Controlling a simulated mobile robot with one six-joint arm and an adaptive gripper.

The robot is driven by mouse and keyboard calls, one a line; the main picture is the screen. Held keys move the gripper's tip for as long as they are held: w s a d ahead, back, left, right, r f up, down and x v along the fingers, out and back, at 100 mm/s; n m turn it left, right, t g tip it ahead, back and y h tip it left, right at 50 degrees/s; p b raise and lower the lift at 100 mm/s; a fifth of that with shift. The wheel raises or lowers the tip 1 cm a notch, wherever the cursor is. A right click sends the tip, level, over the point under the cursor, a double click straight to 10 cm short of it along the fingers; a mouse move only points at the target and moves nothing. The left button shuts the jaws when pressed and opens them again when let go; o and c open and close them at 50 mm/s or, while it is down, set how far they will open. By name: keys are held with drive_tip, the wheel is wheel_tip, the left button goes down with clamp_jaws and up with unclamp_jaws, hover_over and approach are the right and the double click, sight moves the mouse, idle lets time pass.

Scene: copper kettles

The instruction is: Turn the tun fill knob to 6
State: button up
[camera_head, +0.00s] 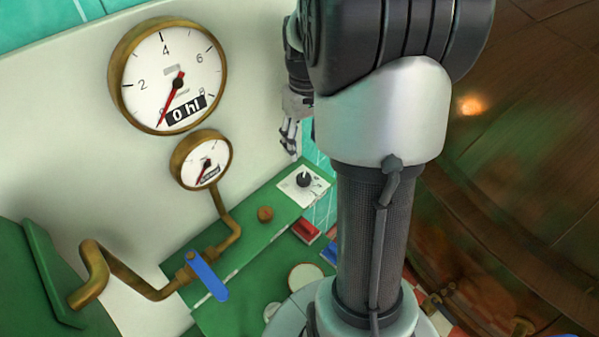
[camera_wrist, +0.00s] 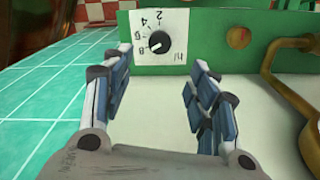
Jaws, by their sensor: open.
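The fill knob (camera_wrist: 159,42) is a small black round knob on a white dial plate (camera_wrist: 140,20) marked with numbers, seen upside down in the wrist view. In the head view the knob (camera_head: 304,180) sits on its plate at the right end of the green panel. Its pointer setting is too small to read surely. My gripper (camera_wrist: 158,62) is open and empty, its two fingers pointing toward the knob with a gap between them. In the head view my gripper (camera_head: 290,140) hangs above the knob, apart from it. The large brass gauge (camera_head: 168,75) reads 0 hl, its red needle pointing down-left.
A smaller brass gauge (camera_head: 201,160) and a brass pipe with a blue lever valve (camera_head: 208,277) stand left of the knob. A brown round button (camera_head: 265,213) and a red block (camera_head: 306,231) are close by. A large copper vessel (camera_head: 520,150) fills the right.

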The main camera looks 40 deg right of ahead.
sight(303, 177)
wheel_tip(303, 177, down, 13)
drive_tip(key=b, duration=0.3)
drive_tip(key=shift+r+b, duration=0.2)
drive_tip(key=shift+b, duration=0.1)
drive_tip(key=shift+c, duration=0.5)
drive_tip(key=c, duration=1)
